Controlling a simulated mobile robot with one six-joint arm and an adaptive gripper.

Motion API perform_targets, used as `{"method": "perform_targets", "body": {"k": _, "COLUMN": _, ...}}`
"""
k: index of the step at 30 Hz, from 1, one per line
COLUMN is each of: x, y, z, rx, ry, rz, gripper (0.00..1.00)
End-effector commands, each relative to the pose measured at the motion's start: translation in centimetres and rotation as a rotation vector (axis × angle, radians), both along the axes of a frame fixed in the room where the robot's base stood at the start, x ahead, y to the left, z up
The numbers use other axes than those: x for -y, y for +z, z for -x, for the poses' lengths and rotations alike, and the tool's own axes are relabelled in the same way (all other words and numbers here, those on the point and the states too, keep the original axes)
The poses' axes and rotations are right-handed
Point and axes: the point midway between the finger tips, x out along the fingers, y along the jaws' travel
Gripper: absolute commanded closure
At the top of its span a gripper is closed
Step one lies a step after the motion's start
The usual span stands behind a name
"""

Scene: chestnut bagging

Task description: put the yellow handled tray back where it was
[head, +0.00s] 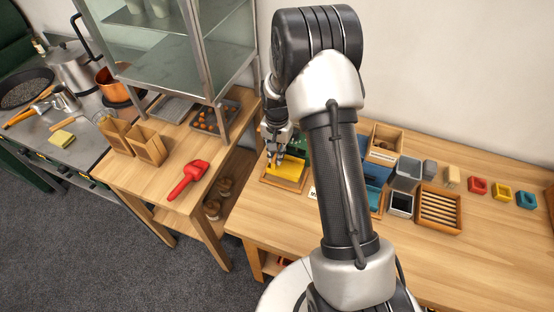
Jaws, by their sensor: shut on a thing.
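The yellow handled tray (286,169) is at the left end of the long wooden table, within the outline of a shallow wooden frame (284,184). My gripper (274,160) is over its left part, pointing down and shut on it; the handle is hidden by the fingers. I cannot tell whether the tray rests on the bottom of the frame or hangs just above it. My arm hides part of the table to the right of the tray.
Right of my arm are grey bins (406,173), a slatted wooden tray (427,222) and small red (477,186), yellow and blue pieces. On the left table are a red scoop (189,178), paper bags (148,146) and a glass cabinet (215,50). The long table's front right is clear.

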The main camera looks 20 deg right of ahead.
Motion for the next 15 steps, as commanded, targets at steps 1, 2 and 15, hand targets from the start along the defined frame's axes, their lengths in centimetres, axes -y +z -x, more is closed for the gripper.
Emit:
{"method": "perform_targets", "body": {"k": 1, "x": 0.0, "y": -1.1, "z": 0.1, "rx": -0.004, "ry": 0.0, "rz": -0.001, "gripper": 1.0}}
{"method": "perform_targets", "body": {"k": 2, "x": 0.0, "y": -1.6, "z": 0.1, "rx": -0.002, "ry": 0.0, "rz": -0.001, "gripper": 1.0}}
{"method": "perform_targets", "body": {"k": 15, "x": 0.0, "y": -3.1, "z": 0.0, "rx": 0.0, "ry": 0.0, "rz": 0.0, "gripper": 1.0}}
